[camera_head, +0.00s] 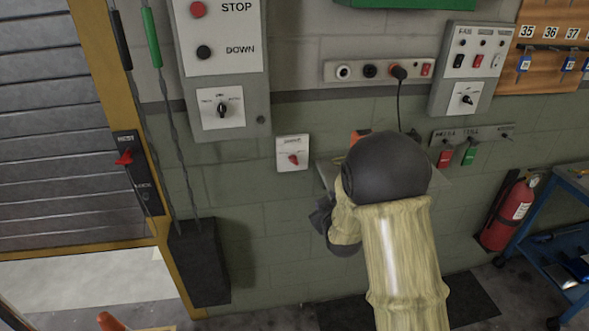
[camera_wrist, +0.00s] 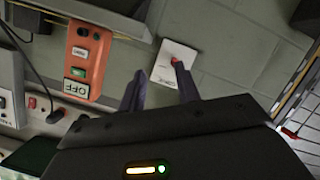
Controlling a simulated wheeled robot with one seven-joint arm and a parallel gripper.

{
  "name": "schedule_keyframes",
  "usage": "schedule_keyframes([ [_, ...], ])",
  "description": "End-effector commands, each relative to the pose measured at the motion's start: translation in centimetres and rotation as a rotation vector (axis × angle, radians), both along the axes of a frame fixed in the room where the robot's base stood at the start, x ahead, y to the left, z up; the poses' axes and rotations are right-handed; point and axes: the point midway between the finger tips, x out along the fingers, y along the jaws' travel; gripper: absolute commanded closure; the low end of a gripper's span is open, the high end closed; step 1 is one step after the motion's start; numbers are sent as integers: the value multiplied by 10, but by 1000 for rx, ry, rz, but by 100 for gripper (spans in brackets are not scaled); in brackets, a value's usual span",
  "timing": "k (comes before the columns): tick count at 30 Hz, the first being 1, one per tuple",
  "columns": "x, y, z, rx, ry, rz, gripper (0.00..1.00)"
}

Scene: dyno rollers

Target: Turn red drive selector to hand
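The likely red drive selector is a small red knob (camera_head: 293,159) on a white wall plate (camera_head: 286,142), left of my arm in the head view. Its label is too small to read. In the wrist view the white plate (camera_wrist: 168,72) and red knob (camera_wrist: 174,61) lie ahead of my gripper (camera_wrist: 159,70). The two dark fingers are apart, with nothing held between them. The knob shows near the right fingertip; I cannot tell the gap in depth.
An orange box marked OFF (camera_wrist: 88,62) is left of the plate in the wrist view. A grey STOP/DOWN panel (camera_head: 236,95) with a black selector is on the wall. A red lever (camera_head: 125,157) is on the door frame. A fire extinguisher (camera_head: 508,212) stands right.

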Motion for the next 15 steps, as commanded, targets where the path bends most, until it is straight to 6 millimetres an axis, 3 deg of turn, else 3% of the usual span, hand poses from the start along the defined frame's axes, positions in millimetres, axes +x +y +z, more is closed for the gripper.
schedule_keyframes([
  [1,9,16,-11,-30,-71,36,67],
  [6,23,50,-14,-99,-281,109,67],
  [15,25,60,-11,-118,-352,128,67],
])
